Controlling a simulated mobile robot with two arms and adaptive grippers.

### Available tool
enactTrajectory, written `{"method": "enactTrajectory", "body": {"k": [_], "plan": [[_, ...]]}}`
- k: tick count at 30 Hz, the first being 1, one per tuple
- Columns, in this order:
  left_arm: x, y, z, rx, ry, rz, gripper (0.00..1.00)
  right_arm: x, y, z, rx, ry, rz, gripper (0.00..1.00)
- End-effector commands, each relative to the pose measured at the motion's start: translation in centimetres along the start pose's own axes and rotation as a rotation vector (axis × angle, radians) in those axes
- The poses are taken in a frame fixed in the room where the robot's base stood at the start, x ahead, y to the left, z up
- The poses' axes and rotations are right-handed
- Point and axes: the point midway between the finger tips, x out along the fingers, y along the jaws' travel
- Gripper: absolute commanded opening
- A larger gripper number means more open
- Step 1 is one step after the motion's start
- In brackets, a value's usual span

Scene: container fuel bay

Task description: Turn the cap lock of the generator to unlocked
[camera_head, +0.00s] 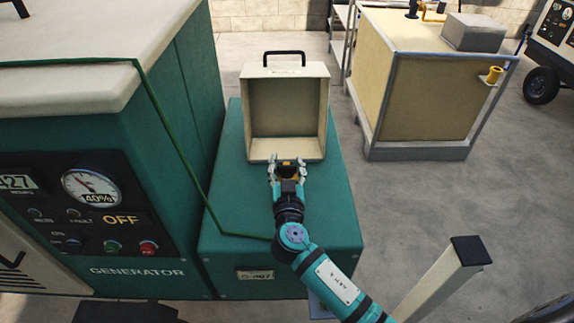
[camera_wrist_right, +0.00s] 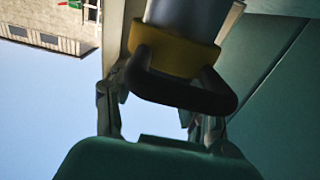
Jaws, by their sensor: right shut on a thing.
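The generator (camera_head: 120,235) is a green unit with a cream top at the left of the head view. Beside it is a lower green housing (camera_head: 285,210), with an open cream box (camera_head: 247,115) standing on it. My right gripper (camera_head: 288,168) is at the box's lower front edge, shut on the cap lock. In the right wrist view the cap lock shows as a black looped handle (camera_wrist_right: 180,95) below a yellow collar (camera_wrist_right: 175,52) and a grey cylinder. The gripper's fingers (camera_wrist_right: 160,110) stand on either side of the handle. Its lock marking is not readable. My left gripper is not in view.
The generator's panel has a gauge (camera_head: 92,188) at 40% and a display reading OFF (camera_head: 121,220). A green line runs down the generator's side. A beige cabinet (camera_head: 425,95) stands at the back right. The floor on the right is mostly clear.

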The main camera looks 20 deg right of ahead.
Motion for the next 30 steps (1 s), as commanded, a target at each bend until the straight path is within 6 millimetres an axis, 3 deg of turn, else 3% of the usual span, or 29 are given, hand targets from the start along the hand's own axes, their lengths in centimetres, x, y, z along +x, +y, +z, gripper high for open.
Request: {"method": "enactTrajectory", "body": {"k": [2,14,22,30], "plan": [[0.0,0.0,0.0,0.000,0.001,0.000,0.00,0.0,0.0,0.0,0.000,0.000,0.000,0.14],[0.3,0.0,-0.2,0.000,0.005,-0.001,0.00,0.0,0.1,0.1,-0.002,0.002,-0.084,0.14],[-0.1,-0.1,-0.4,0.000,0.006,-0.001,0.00,0.0,0.2,-0.2,-0.004,0.003,-0.289,0.14],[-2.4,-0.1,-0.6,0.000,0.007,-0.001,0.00,0.1,0.2,-0.5,-0.007,0.001,-0.546,0.14]]}}
